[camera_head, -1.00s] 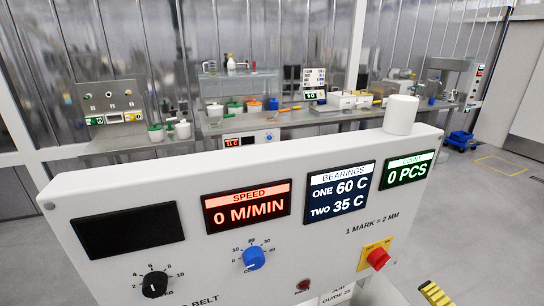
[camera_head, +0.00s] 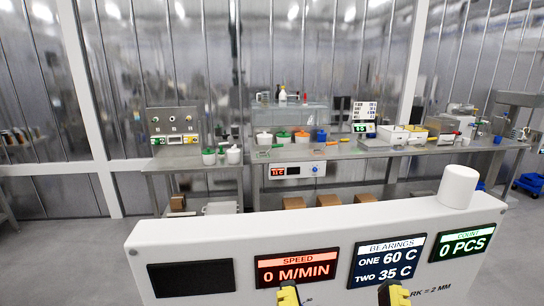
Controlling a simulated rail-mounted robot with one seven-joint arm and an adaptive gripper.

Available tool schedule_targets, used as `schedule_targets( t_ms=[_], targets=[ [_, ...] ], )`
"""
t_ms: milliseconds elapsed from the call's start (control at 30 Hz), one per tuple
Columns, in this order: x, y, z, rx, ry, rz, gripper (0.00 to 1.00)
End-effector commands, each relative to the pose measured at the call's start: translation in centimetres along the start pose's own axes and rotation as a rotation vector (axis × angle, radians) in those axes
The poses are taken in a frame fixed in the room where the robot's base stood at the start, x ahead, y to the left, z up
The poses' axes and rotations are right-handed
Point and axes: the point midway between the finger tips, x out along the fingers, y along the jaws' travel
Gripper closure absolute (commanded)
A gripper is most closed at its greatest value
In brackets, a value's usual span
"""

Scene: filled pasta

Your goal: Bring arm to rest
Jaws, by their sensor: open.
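My gripper (camera_head: 340,294) shows at the bottom edge of the head view as two yellow and black fingertips set wide apart. It is open, with nothing seen between the tips. The rest of the gripper and the arm are below the frame. The tips appear in front of the white control panel (camera_head: 215,238), overlapping its lower part. The panel's displays read 0 M/MIN, bearings 60 C and 35 C, and 0 PCS.
A white cylinder (camera_head: 459,187) stands on the panel's top right. Behind is a steel bench (camera_head: 345,152) with pots, a scale (camera_head: 364,127) and trays. Cardboard boxes (camera_head: 328,200) sit beneath it. A blue trolley (camera_head: 529,183) is at far right. Grey floor is clear at left.

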Motion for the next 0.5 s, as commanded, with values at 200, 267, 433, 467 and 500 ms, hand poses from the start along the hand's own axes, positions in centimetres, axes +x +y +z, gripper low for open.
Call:
schedule_targets(
  t_ms=[200,267,433,467,500],
  targets=[
    [3.7,0.1,-9.7,0.004,-0.001,0.000,0.18],
    [4.7,0.1,-12.3,0.005,-0.002,0.000,0.18],
    [7.5,0.1,-19.5,0.008,-0.002,0.000,0.18],
    [8.0,0.1,-20.7,0.009,-0.002,0.000,0.18],
    [8.6,0.1,-22.4,0.009,-0.002,0.000,0.18]
  ],
)
